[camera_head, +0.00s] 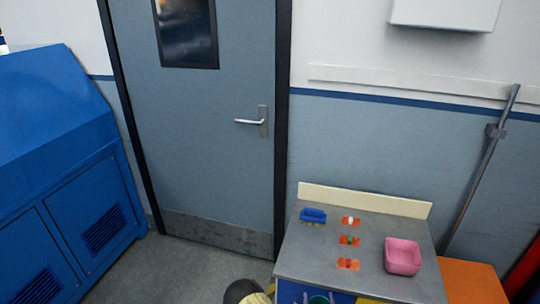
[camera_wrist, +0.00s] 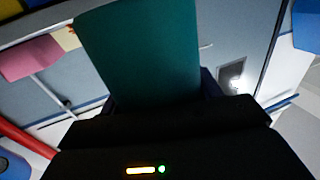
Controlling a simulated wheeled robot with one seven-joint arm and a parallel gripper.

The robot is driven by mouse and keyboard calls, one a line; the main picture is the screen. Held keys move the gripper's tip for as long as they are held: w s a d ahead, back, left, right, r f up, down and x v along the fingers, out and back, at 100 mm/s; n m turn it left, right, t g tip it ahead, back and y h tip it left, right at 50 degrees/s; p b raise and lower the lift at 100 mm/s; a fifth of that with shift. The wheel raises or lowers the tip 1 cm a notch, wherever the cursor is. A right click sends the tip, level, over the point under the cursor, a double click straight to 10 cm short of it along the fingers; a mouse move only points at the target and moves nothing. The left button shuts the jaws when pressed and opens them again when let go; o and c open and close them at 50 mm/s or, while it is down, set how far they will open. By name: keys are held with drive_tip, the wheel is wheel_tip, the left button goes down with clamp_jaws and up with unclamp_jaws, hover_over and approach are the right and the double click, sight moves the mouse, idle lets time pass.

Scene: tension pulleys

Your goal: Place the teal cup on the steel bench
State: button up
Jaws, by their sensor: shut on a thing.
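The teal cup (camera_wrist: 140,50) fills the upper middle of the wrist view, held between the dark fingers of my gripper (camera_wrist: 160,98). My gripper is shut on it, and the fingers hide its lower part. In the head view, a small piece of a teal rim (camera_head: 318,299) shows at the bottom edge, in front of the bench; the rest is cut off. The steel bench (camera_head: 312,258) has a grey top and stands at the lower right of the head view. The cup appears apart from the bench top.
On the bench are a pink bin (camera_head: 403,256) at right, a blue tray (camera_head: 313,215) at back left, and several orange squares with small items down the middle. The front left of the top is bare. A cream backboard (camera_head: 365,200) edges the back. An orange surface (camera_head: 470,282) adjoins at right.

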idle(0.8)
drive_tip(key=w+d+r+m+h+b, duration=0.1)
drive_tip(key=w+d+r+h+b, duration=0.1)
drive_tip(key=w+d+r+b, duration=0.2)
drive_tip(key=w+d+r+m+h+b, duration=0.2)
drive_tip(key=w+d+r+h+b, duration=0.1)
drive_tip(key=w+d, duration=0.7)
drive_tip(key=d+r+b, duration=0.1)
drive_tip(key=d+r, duration=0.1)
drive_tip(key=d, duration=0.2)
drive_tip(key=shift+d+r+g+b, duration=0.15)
drive_tip(key=shift+r+g+b, duration=0.15)
drive_tip(key=shift+r+b, duration=0.05)
wheel_tip(320, 180, down, 6)
drive_tip(key=shift+f, duration=1.85)
drive_tip(key=shift+f, duration=0.15)
